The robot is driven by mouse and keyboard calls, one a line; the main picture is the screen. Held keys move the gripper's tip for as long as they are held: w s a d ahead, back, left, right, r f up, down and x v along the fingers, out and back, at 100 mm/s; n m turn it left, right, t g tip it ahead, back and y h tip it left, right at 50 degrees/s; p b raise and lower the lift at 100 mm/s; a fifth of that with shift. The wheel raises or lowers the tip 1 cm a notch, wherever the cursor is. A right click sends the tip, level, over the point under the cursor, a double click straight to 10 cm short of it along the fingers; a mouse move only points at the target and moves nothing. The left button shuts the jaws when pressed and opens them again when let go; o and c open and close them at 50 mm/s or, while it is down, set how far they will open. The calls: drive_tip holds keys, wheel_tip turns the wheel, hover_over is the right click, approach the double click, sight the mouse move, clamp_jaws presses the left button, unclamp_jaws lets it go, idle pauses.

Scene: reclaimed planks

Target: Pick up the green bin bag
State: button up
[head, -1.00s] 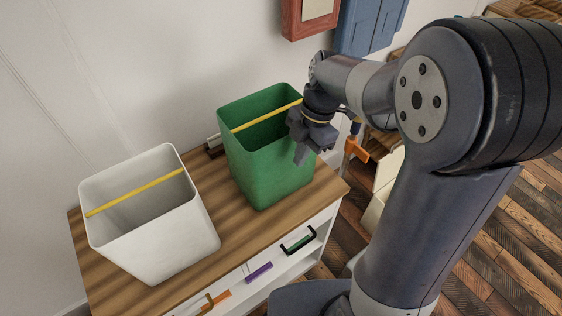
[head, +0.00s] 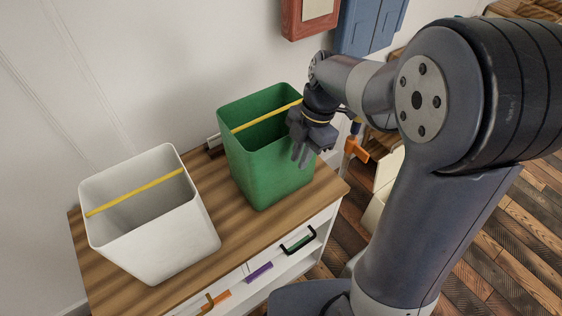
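A tall green bin (head: 262,172) stands upright on the wooden cabinet top, with a yellow strip (head: 262,117) across its open mouth. I cannot make out a separate green bag; the inside is dark green and partly hidden. My gripper (head: 301,157) points down at the bin's right side. It overlaps the right rim and wall in the picture, and I cannot tell whether it touches them. Nothing is seen held, but the fingers are small and dark, so their opening is unclear.
A white bin (head: 165,237) with its own yellow strip stands to the left on the cabinet (head: 235,232). An orange-handled object (head: 356,150) is right of the gripper. The wall is close behind.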

drive_tip(key=o, duration=1.4)
